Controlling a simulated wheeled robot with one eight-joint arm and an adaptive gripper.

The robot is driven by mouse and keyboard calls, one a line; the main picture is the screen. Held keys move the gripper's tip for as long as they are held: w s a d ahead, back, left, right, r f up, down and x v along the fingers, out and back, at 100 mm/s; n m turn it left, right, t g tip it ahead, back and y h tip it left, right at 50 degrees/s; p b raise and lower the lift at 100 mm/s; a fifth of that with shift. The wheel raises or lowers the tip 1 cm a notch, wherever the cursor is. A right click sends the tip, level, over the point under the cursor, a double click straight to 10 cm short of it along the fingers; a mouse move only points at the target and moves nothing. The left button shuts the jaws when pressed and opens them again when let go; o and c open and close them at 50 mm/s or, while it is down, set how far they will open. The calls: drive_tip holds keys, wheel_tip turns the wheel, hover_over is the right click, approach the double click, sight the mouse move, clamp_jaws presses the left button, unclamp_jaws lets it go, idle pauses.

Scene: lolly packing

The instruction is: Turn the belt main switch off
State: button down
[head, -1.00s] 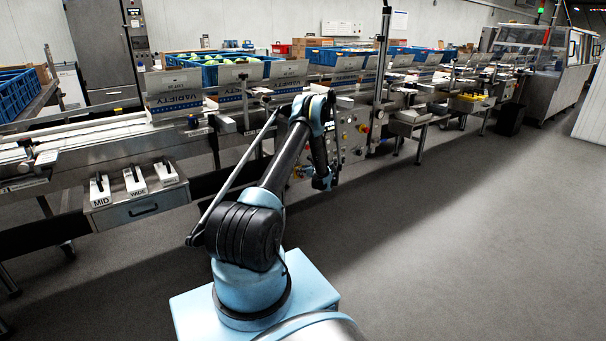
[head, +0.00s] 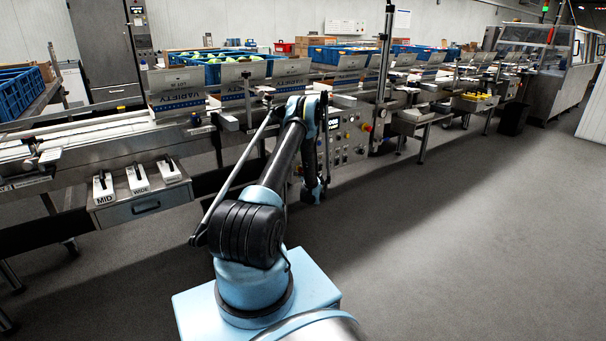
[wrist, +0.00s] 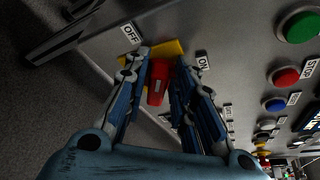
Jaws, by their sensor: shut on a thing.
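The belt main switch shows in the wrist view as a red handle (wrist: 158,82) on a yellow plate (wrist: 172,47). An OFF label (wrist: 131,34) is above left of it and an ON label (wrist: 203,61) is to its right. My gripper (wrist: 161,68) has one finger on each side of the red handle and is shut on it. The fingers hide part of the handle and plate, so I cannot tell exactly which label it points to. In the head view my arm hides the switch.
The control panel (head: 352,140) carries more buttons, including a green button (wrist: 299,27), a red button (wrist: 285,76) and a blue button (wrist: 273,104). A drawer unit (head: 142,209) with MID and WIDE blocks stands left. The floor (head: 450,240) to the right is clear.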

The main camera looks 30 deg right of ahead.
drive_tip(key=shift+s+d+f+n+t+h, duration=0.1)
drive_tip(key=shift+f+n+t+h, duration=0.25)
drive_tip(key=shift+n, duration=0.6)
drive_tip(key=shift+w+a+f+n+t+h, duration=0.1)
drive_tip(key=shift+f+n+t+h, duration=0.15)
drive_tip(key=shift+n, duration=0.75)
drive_tip(key=shift+s+d+f+n+t+h, duration=0.1)
drive_tip(key=shift+f+n+t+h, duration=0.25)
drive_tip(key=shift+n, duration=0.6)
drive_tip(key=shift+r, duration=0.1)
drive_tip(key=c, duration=1.5)
unclamp_jaws()
drive_tip(key=shift+a, duration=0.2)
